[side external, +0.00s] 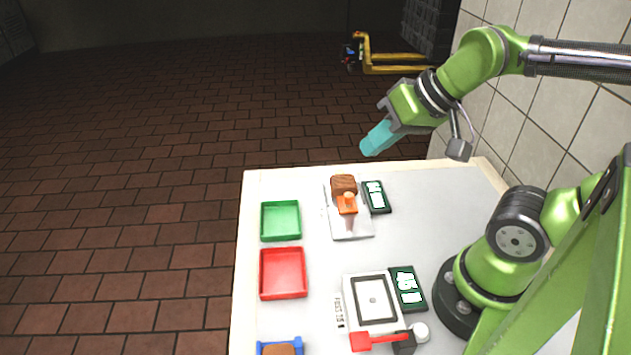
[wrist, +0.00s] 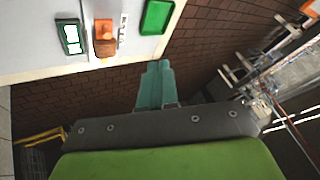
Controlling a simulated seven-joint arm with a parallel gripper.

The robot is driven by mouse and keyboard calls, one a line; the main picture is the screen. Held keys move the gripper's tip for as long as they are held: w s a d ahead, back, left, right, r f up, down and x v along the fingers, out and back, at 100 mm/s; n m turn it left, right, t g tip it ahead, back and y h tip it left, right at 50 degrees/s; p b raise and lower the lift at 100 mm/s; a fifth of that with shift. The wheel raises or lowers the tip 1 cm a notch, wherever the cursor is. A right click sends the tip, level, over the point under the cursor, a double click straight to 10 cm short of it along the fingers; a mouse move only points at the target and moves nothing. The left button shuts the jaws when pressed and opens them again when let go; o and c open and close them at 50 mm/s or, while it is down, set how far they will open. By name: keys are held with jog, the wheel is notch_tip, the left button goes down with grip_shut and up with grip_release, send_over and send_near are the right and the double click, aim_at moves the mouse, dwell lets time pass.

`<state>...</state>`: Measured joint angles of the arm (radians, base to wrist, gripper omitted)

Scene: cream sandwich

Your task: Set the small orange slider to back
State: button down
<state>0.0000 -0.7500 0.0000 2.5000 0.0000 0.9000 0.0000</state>
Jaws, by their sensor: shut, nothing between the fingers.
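The small orange slider (side external: 347,204) sits on a pale base plate (side external: 350,230), close to a brown wooden block (side external: 343,184) at the plate's far end. In the wrist view the orange slider (wrist: 104,29) shows at the upper left, with the brown block (wrist: 105,48) beside it. My gripper (side external: 365,150) is raised in the air beyond the table's far edge, clear of the slider. Its teal fingers (wrist: 160,66) are shut together with nothing between them.
A small display (side external: 376,197) stands right of the slider. A green tray (side external: 281,236) and a red tray (side external: 283,297) lie to the left. Nearer are a framed white device (side external: 348,315), another display (side external: 408,290) and a red lever (side external: 373,341).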

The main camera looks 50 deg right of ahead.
jog(key=c, duration=1.5)
grip_release()
jog(key=shift+f, duration=0.35)
jog(key=o, duration=0.5)
jog(key=w+g, duration=0.1)
jog(key=w+d+f, duration=0.1)
jog(key=w+d+g, duration=0.1)
jog(key=w, duration=0.1)
jog(key=shift+f+m+g, duration=0.3)
jog(key=shift+f, duration=0.05)
jog(key=m+g+h, duration=0.1)
jog(key=g+h, duration=0.1)
jog(key=g, duration=0.3)
send_over(349, 195)
notch_tip(349, 195, down, 2)
notch_tip(349, 195, down, 16)
jog(key=shift+f, duration=0.15)
grip_shut()
